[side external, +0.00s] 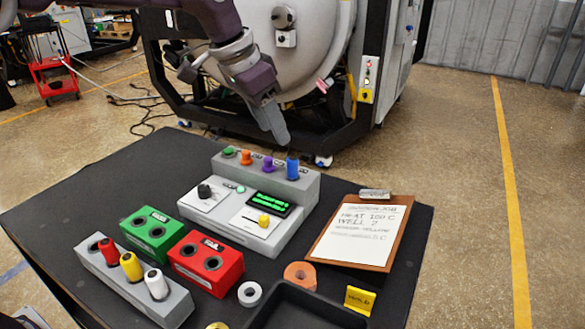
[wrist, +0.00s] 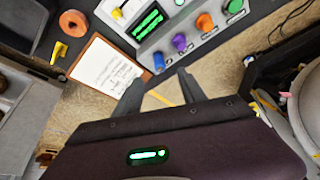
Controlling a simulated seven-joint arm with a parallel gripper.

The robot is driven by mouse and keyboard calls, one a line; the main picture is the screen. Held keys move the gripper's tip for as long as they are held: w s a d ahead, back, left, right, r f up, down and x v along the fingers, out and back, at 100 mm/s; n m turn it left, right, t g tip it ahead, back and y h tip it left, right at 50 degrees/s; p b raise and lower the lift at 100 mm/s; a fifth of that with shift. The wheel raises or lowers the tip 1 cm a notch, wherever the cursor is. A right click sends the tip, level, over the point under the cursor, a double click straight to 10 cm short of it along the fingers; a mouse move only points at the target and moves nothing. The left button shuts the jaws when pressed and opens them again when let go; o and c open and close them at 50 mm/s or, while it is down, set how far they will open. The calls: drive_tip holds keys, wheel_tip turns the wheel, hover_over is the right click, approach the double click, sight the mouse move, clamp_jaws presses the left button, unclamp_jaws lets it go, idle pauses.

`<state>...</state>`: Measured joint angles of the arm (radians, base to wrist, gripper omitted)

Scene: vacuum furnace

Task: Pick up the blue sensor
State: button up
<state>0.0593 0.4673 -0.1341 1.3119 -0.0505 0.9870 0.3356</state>
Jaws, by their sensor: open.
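The blue sensor (side external: 292,168) stands upright at the right end of a row on the raised back step of the grey control unit (side external: 235,222). In the wrist view the blue sensor (wrist: 159,62) shows just beyond the space between my fingertips. My gripper (side external: 275,138) is above and slightly behind the row in the side view, apart from the sensor. In the wrist view my gripper (wrist: 160,84) is open, with nothing between its fingers.
Purple (side external: 268,164), orange (side external: 246,157) and green (side external: 228,152) pieces stand left of the blue sensor. A clipboard (side external: 360,232) lies to the right. Green (side external: 151,233) and red (side external: 206,262) blocks and a grey rack (side external: 134,285) stand in front. The table's back left is clear.

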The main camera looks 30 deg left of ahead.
sight(291, 158)
drive_tip(key=w+f, duration=0.1)
drive_tip(key=w+d+f, duration=0.1)
drive_tip(key=w, duration=0.1)
drive_tip(key=shift+w+d+f, duration=0.15)
drive_tip(key=shift+d+f, duration=0.05)
drive_tip(key=shift+f, duration=0.2)
drive_tip(key=x, duration=0.2)
drive_tip(key=s+x, duration=0.1)
drive_tip(key=x, duration=0.3)
drive_tip(key=shift+a+f, duration=0.1)
drive_tip(key=shift+f, duration=0.6)
clamp_jaws()
